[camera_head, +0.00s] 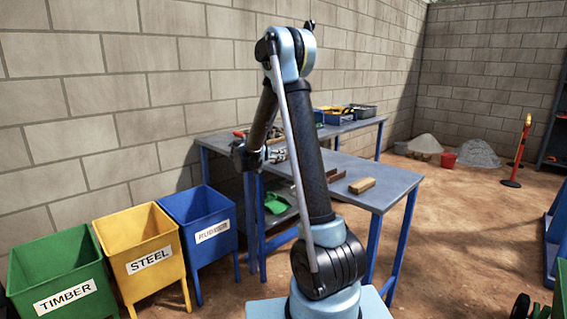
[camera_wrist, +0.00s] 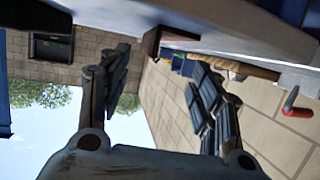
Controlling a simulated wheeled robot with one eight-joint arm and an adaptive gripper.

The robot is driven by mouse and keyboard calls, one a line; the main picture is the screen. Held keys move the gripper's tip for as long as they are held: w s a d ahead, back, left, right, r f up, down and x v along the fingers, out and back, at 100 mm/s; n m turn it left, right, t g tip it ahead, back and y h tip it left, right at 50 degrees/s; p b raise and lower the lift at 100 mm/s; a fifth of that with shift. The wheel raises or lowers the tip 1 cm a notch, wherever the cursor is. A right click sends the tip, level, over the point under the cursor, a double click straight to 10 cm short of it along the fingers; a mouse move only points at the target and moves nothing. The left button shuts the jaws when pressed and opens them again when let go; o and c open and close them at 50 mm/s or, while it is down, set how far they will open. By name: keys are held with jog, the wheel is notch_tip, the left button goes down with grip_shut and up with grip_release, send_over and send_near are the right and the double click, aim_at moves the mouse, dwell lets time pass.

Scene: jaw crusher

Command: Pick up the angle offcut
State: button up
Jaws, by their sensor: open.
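A small rust-brown piece, which looks like the angle offcut, shows at the edge of the grey tabletop in the wrist view (camera_wrist: 151,43). In the head view a brown piece (camera_head: 335,176) lies on the near table, just right of my arm; I cannot tell its shape there. My gripper (camera_wrist: 162,88) is open, its two dark fingers wide apart with nothing between them. In the head view my gripper (camera_head: 277,155) is at the table's left side, partly hidden by my arm. The brown piece is beyond the fingertips, apart from them.
A tan wooden block (camera_head: 362,185) lies on the near blue-legged table (camera_head: 386,187). A red-handled item (camera_wrist: 294,106) shows in the wrist view. Behind, another table carries trays (camera_head: 335,117). Timber (camera_head: 65,268), steel (camera_head: 138,246) and blue (camera_head: 205,224) bins stand left. Open ground lies right.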

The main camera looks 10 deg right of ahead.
jog(key=shift+f+x, duration=0.2)
jog(key=shift+x, duration=2.45)
jog(key=shift+s, duration=0.15)
grip_shut()
